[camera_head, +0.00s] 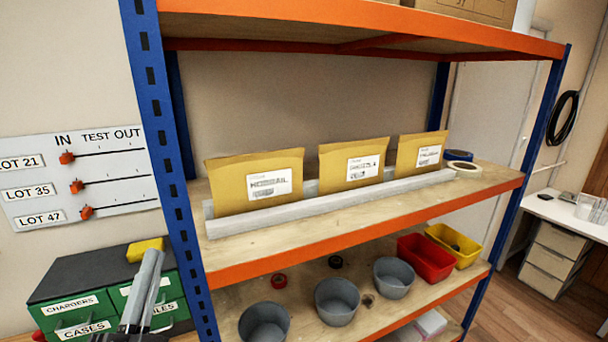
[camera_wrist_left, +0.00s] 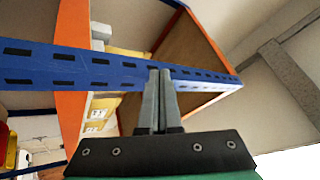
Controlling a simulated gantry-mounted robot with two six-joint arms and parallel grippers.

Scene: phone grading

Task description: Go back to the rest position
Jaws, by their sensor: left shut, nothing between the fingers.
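My left gripper (camera_head: 150,268) is at the lower left of the head view, in front of the green drawer cabinet and left of the shelf's blue post. Its two grey fingers lie close together, shut and empty. The left wrist view shows the same fingers (camera_wrist_left: 159,95) in front of a blue slotted post (camera_wrist_left: 60,65) of the shelf; whether they touch it I cannot tell. My right gripper is in neither view.
The shelf's middle board (camera_head: 390,210) holds three brown envelopes (camera_head: 345,166) in a grey rack. Grey pots (camera_head: 337,300), a red bin (camera_head: 425,262) and a yellow bin (camera_head: 455,244) stand below. A green cabinet (camera_head: 75,308) and a slider board (camera_head: 90,180) are at left.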

